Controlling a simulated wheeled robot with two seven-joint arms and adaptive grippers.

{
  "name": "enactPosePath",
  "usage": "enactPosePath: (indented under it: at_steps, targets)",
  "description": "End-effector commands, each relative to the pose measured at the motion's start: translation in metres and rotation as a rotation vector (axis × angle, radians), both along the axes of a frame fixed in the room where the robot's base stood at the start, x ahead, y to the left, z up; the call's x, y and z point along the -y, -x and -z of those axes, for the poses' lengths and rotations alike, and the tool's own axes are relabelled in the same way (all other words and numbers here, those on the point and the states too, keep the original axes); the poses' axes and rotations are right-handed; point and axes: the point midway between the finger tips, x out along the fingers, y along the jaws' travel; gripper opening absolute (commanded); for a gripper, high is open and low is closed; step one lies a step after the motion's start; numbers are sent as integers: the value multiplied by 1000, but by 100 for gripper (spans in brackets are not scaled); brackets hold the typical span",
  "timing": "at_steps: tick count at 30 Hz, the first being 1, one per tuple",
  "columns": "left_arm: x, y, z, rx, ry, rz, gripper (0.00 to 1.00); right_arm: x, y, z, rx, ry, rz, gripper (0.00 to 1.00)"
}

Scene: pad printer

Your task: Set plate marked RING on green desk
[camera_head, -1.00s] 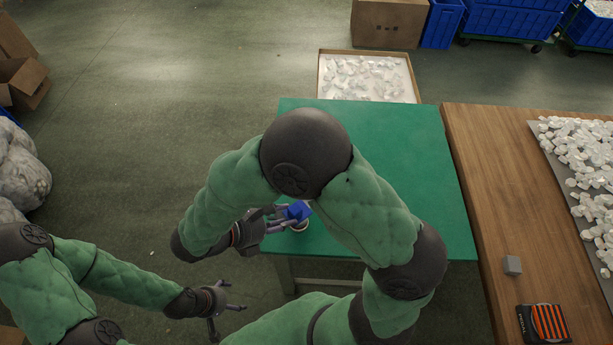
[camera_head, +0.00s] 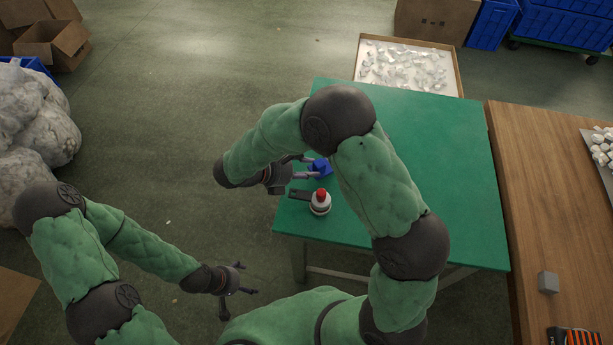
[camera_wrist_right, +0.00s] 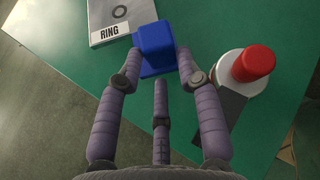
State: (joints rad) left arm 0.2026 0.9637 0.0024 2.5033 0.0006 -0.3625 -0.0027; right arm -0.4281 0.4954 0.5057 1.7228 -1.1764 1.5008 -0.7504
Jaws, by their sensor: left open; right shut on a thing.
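The grey plate marked RING (camera_wrist_right: 115,18) shows in the right wrist view, with a ring symbol above its label. A blue block (camera_wrist_right: 155,45) adjoins the plate and sits between my right fingers. It also shows in the head view (camera_head: 321,167), where my arm hides the plate. My right gripper (camera_head: 313,168) is shut on the blue block, over the left part of the green desk (camera_head: 440,160). I cannot tell whether the plate touches the desk. My left gripper (camera_head: 240,282) is open and empty, left of the desk's near corner.
A white round piece with a red top (camera_head: 320,201) and a dark flat bar (camera_head: 299,194) stands near the desk's left edge, close to my right gripper. A wooden table (camera_head: 545,200) with a grey cube (camera_head: 548,282) is at right. The desk's far part is clear.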

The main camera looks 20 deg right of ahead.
Motion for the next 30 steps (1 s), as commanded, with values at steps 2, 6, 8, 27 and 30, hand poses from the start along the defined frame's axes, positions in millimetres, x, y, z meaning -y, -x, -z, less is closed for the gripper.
enactPosePath:
  at_steps: [2, 6, 8, 27, 30]
  targets:
    - [0, 0, 6, 0, 0, 0, 85, 3, -5, 10, -2, 2, 1, 0]
    - [0, 0, 21, 0, 0, 0, 85, 2, -4, 29, 0, 2, -1, 0]
    - [0, 0, 26, 0, 0, 0, 85, 2, -4, 35, 0, 2, -1, 0]
    - [0, 0, 26, 0, 0, 0, 85, 2, -4, 36, -1, 0, -1, 47]
    - [0, 0, 23, 0, 0, 0, 85, -2, -4, 33, 0, 0, -1, 47]
